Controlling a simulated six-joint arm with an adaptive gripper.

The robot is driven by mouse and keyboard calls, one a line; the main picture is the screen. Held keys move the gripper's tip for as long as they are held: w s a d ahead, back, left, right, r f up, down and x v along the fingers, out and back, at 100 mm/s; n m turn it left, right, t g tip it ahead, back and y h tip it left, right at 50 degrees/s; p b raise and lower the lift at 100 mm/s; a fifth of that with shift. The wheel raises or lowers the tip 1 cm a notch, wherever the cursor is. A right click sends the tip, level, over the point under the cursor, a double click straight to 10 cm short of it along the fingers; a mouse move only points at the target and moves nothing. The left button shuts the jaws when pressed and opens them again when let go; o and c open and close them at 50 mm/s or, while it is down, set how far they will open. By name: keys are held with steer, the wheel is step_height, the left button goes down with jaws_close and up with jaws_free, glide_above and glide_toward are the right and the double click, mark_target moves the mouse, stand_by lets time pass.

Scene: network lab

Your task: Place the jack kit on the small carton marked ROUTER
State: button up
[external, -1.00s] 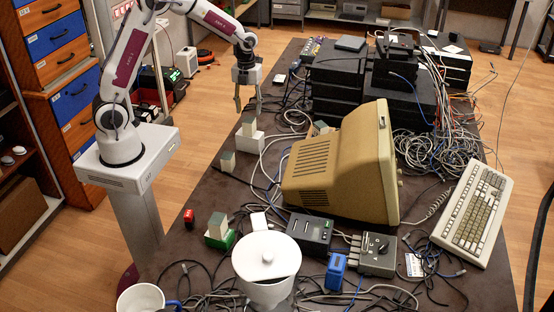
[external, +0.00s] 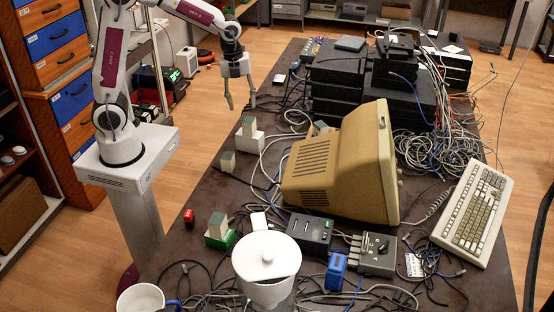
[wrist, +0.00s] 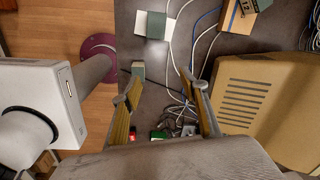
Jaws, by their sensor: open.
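Several small grey-green boxes look alike, and I cannot read which is the jack kit. One (external: 228,162) stands alone on the table; the wrist view shows it (wrist: 138,70) just beyond my left fingertip. Another (external: 249,126) stands on a white box (external: 250,143), a third (external: 219,226) on a green box (external: 221,241). A brown carton with dark print (wrist: 238,17) is at the top of the wrist view, partly cut off; its word is not readable. My gripper (external: 241,104) is open and empty above the table's left edge; its fingers also show apart in the wrist view (wrist: 160,82).
A beige monitor (external: 330,165) stands mid-table, right of the boxes. Black device stacks (external: 340,80) and tangled cables lie behind it. A white lidded pot (external: 267,258), a mug (external: 140,299) and a red item (external: 189,217) are nearer the front. Cables cross around the boxes.

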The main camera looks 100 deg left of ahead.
steer(key=s+d+r+n+t, duration=0.1)
steer(key=s+d+r+n, duration=0.25)
steer(key=d, duration=0.35)
steer(key=s+d+r+n+t, duration=0.1)
steer(key=s+d+r+n, duration=0.1)
steer(key=d+r+n, duration=0.4)
steer(key=s+d+n+t, duration=0.2)
steer(key=s+d+n, duration=0.3)
steer(key=s+d, duration=0.4)
steer(key=shift+s+d+r+t+h, duration=0.2)
steer(key=shift+s+d+t+h, duration=0.1)
steer(key=shift+d, duration=0.3)
